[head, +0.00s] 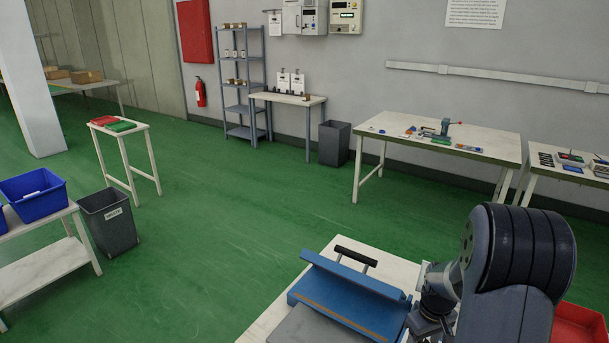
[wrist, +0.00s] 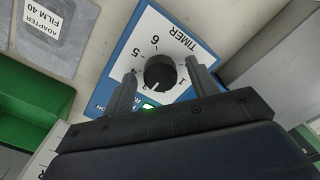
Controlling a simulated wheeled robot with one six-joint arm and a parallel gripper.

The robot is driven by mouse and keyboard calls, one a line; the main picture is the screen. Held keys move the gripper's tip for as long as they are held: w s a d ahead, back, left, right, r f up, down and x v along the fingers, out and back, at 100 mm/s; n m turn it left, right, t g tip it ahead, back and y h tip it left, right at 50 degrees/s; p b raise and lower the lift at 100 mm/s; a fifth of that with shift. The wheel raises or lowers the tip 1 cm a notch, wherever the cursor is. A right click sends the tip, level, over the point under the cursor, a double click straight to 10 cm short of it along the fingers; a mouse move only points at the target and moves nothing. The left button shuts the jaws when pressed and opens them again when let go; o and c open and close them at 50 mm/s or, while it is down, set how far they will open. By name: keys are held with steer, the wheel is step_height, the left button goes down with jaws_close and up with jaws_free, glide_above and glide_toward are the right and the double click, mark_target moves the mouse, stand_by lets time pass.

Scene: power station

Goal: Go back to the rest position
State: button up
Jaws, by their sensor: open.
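My gripper (wrist: 162,82) is open in the wrist view. Its two fingers stand apart, one on each side of a black round knob (wrist: 160,72). The knob sits on a white panel with a blue border, marked TIMER (wrist: 178,38), with numbers around the dial. I cannot tell whether the fingers touch the knob. A small green light (wrist: 150,105) glows below it, partly hidden by the gripper. In the head view my arm is at the lower right, and the fingertips cannot be made out there.
A blue device with a black handle (head: 345,256) stands on the near table, left of my arm. A red bin (head: 577,325) is to the right. The wrist view shows a green bin (wrist: 38,95) and an ADAPTER FILM 40 label (wrist: 42,22). Green floor beyond is open.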

steer(key=shift+r+n, duration=0.1)
steer(key=shift+n, duration=0.3)
steer(key=shift+r, duration=1)
